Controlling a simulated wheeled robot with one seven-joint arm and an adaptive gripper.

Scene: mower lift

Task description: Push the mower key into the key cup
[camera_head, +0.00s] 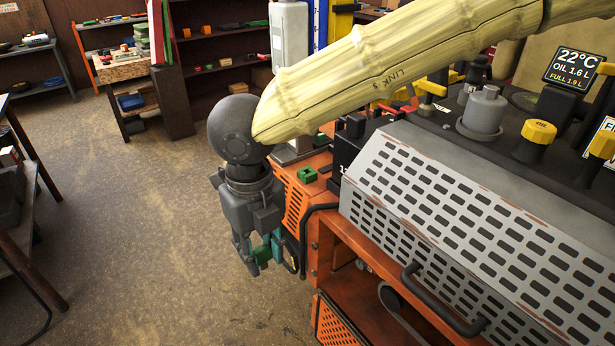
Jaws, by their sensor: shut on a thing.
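My gripper (262,258) hangs pointing down in front of the orange cabinet's left end. It is shut on a green piece (262,253), which appears to be the mower key. The fingers hide much of this piece, so its full shape does not show. A small green block with a dark recess, seemingly the key cup (307,174), sits on the orange top to the upper right of my gripper. The held piece is apart from it and looks lower in the picture.
A grey slotted cover (480,230) with a dark handle (440,300) stands to the right. A black box (347,150) is close to the green block. Yellow-capped parts (534,139) and a display (574,66) are farther right. Open floor (150,240) lies left.

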